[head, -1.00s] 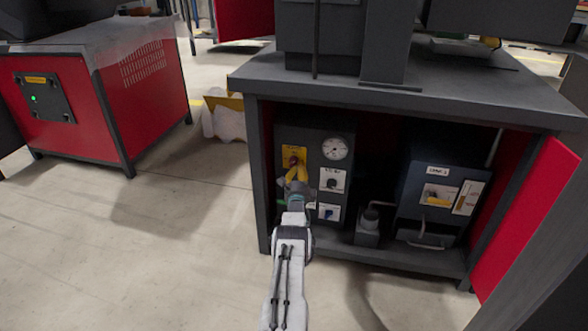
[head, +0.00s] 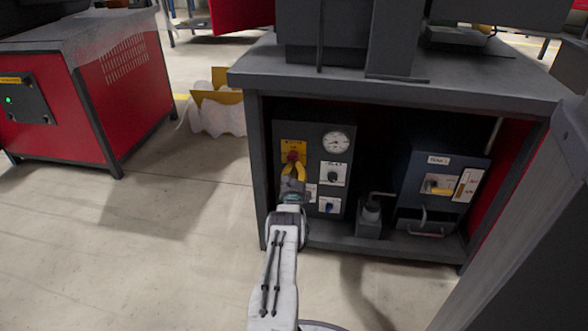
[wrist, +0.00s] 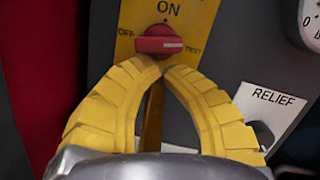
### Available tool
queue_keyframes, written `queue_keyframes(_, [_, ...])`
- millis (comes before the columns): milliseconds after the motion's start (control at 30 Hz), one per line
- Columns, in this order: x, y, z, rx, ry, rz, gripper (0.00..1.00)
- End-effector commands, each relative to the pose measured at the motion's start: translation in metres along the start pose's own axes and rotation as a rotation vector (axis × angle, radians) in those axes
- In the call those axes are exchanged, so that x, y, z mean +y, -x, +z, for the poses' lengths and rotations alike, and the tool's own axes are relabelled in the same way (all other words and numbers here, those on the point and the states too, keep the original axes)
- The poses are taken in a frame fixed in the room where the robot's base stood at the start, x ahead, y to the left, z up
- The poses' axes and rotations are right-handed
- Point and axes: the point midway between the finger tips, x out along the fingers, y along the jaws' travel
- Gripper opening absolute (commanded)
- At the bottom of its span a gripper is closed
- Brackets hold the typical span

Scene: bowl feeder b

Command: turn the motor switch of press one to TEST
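The motor switch is a red knob (wrist: 158,40) on a yellow plate (wrist: 203,17) marked OFF at left, ON at top and TEST at right. In the head view the red knob (head: 292,157) is at the upper left of a dark control panel (head: 315,137) inside the open press cabinet. My gripper (wrist: 160,67) has yellow fingers with tips nearly together, just below the knob in the picture. Nothing shows between the tips. Whether they touch the knob is unclear.
A gauge (head: 335,142) and a RELIEF label (wrist: 273,100) are right of the switch. A blue box (head: 412,179) stands further right in the cabinet. The cabinet's left post (head: 256,170) is close to my arm. Floor (head: 170,240) at left is clear.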

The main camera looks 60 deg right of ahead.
Motion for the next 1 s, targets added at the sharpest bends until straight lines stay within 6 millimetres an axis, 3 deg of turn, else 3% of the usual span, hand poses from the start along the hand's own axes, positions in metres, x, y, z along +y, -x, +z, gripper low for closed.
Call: queue_keyframes(1000, [0.0083,-0.0010,0.0036,-0.004,0.001,0.011,0.00])
